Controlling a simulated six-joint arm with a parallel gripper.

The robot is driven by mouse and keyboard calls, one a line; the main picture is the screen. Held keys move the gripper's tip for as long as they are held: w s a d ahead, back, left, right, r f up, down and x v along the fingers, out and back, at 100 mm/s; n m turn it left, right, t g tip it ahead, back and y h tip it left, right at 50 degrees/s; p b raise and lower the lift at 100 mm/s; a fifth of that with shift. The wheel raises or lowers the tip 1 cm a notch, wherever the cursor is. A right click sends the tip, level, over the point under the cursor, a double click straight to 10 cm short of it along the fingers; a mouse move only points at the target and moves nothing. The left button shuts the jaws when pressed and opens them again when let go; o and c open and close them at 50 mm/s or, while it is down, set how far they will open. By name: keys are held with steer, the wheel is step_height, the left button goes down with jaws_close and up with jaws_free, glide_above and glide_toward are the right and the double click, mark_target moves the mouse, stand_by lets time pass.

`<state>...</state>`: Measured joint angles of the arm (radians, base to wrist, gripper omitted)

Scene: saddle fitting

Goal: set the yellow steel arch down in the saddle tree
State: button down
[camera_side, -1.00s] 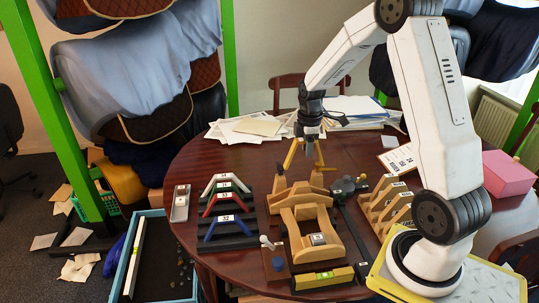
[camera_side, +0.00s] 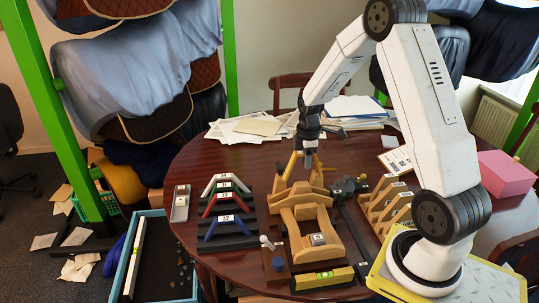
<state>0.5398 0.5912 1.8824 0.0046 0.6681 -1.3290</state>
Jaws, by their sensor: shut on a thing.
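The yellow steel arch (camera_side: 292,164) is in my gripper (camera_side: 308,160), which is shut on it. The arch hangs legs down over the far end of the wooden saddle tree (camera_side: 306,197). The saddle tree sits on the table, with a small pale block on its near part. The arch's lower ends are close to the far part of the tree. I cannot tell whether they touch it. My gripper covers part of the arch's top.
White, red and blue arches (camera_side: 229,206) stand in a dark rack left of the tree. A dark clamp bar (camera_side: 346,205) and wooden pieces (camera_side: 387,206) stand to the right. A yellow level (camera_side: 323,279) lies in front. Papers (camera_side: 250,128) lie behind.

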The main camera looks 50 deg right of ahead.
glide_above(304, 184)
steer(key=shift+f, duration=2.15)
steer(key=shift+f, duration=1.45)
